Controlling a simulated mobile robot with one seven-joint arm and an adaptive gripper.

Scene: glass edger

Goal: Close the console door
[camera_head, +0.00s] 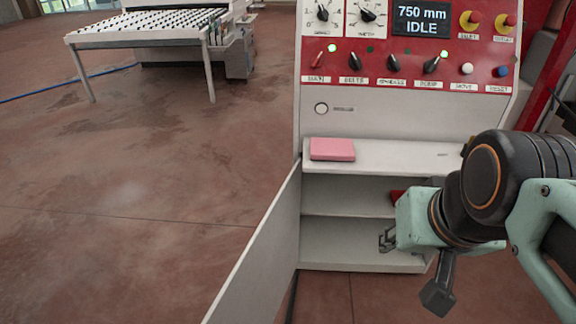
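The console (385,122) is a white cabinet with a red control panel on its upper part. Its white door (258,250) stands open, hinged at the left edge of the lower compartment and swung out toward me. My gripper (386,240) is in front of the compartment opening, pointing left. It is to the right of the door and apart from it. The fingers are small and partly hidden by my wrist, so how far apart they are is unclear. I see nothing held between them.
A pink block (332,149) lies on the console's ledge. A red item (398,196) sits on the inner shelf (345,196), partly hidden by my arm. A roller table (150,28) stands at the back left. The floor left of the door is clear.

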